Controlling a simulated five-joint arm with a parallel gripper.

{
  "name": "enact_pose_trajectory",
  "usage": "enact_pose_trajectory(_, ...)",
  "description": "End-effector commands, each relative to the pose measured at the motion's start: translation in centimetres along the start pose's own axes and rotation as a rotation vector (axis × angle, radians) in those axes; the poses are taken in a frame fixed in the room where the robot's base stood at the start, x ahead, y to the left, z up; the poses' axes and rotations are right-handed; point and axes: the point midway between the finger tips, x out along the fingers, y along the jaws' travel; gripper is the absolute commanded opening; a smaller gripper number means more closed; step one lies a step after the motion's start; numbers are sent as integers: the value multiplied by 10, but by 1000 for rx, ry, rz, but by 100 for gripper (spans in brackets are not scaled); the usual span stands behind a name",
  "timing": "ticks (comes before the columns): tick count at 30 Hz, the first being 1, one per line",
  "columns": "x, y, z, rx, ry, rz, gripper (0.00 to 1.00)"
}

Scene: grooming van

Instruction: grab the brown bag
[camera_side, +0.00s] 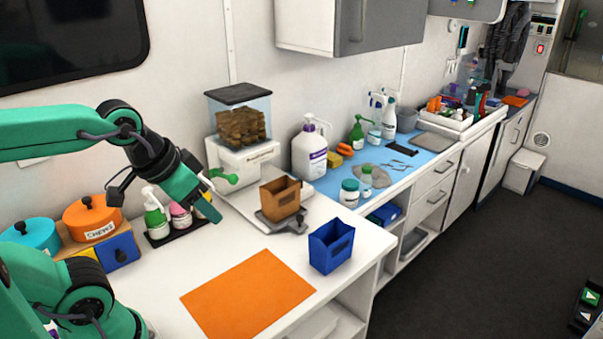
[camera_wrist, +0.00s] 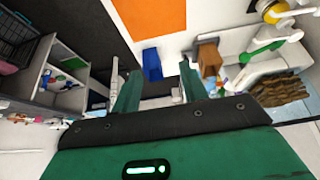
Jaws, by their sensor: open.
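The brown bag (camera_side: 281,198) stands upright, open at the top, on a dark grey tray (camera_side: 283,222) in front of the treat dispenser in the side view. In the wrist view the brown bag (camera_wrist: 209,59) shows just right of the right finger, partly covered by it at its lower left. My gripper (camera_side: 213,216) is in the air to the left of the bag, apart from it, pointing down and to the right. In the wrist view my gripper (camera_wrist: 157,80) has its two green fingers spread with nothing held between them.
A blue bag (camera_side: 331,246) stands near the counter's front edge, right of an orange mat (camera_side: 248,294). The white dispenser (camera_side: 240,160) with its green lever (camera_side: 226,177) is behind the brown bag. Small bottles (camera_side: 157,215) and orange and teal canisters (camera_side: 92,218) stand at left.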

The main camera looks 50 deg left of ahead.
Motion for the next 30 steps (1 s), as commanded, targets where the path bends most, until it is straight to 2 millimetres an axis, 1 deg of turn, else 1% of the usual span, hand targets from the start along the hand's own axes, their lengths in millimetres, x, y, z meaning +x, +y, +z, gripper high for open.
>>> enact_pose_trajectory(13,0,0,0,0,0,0,43)
enact_pose_trajectory(15,0,0,0,0,0,0,57)
enact_pose_trajectory(17,0,0,0,0,0,0,69)
enact_pose_trajectory(18,0,0,0,0,0,0,77)
enact_pose_trajectory(19,0,0,0,0,0,0,81)
enact_pose_trajectory(30,0,0,-2,0,-2,-1,81)
